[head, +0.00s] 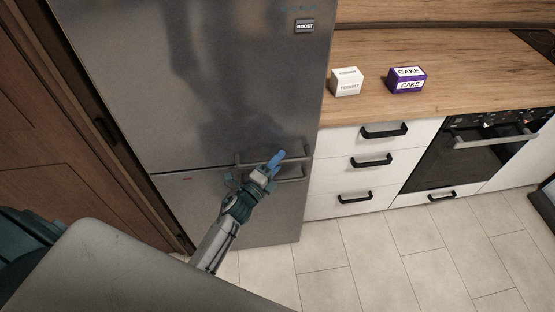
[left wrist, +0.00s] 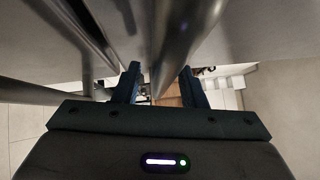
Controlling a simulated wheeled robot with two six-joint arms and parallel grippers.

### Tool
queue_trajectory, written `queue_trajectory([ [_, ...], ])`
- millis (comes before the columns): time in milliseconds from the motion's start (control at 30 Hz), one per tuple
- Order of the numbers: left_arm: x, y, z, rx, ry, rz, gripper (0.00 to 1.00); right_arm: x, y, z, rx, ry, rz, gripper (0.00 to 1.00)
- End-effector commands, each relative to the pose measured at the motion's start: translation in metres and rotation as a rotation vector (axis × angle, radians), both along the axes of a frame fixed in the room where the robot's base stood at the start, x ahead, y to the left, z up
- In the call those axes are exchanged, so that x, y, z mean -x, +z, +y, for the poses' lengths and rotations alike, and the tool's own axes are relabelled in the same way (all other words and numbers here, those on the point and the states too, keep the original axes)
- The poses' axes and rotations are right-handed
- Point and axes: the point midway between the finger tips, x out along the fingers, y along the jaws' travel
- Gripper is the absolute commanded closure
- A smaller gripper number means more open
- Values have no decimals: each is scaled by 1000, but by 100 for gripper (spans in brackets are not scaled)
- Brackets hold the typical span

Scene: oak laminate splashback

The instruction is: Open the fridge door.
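The steel fridge (head: 200,90) stands at the left in the head view, with an upper and a lower door. Both doors look closed. The upper door's handle (head: 245,158) is a horizontal bar at its lower right, and the lower door's handle (head: 291,178) sits just below it. My left gripper (head: 274,161) is at these handles, partly covering them. In the left wrist view its fingers (left wrist: 160,83) are spread, with a grey handle bar (left wrist: 172,45) running between them. Gaps show beside the bar, so the fingers do not look closed on it. My right gripper is not in view.
A wooden counter (head: 450,88) right of the fridge holds a white yogurt box (head: 346,82) and a purple cake box (head: 407,80). Below are white drawers (head: 340,182) and an oven (head: 465,150). Brown wood panelling (head: 50,130) is left of the fridge. The tiled floor (head: 370,260) is clear.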

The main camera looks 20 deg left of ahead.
Motion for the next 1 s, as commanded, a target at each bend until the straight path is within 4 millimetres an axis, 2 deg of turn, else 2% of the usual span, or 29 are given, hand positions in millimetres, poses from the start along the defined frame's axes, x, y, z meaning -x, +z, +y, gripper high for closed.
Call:
queue_trajectory([
  [233,-1,0,0,0,0,-1,62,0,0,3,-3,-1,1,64],
  [433,-1,0,0,0,0,0,100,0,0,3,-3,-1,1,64],
  [767,3,0,-1,0,-8,0,100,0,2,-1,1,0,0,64],
  [1000,24,1,-6,-2,-59,3,100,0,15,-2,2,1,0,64],
])
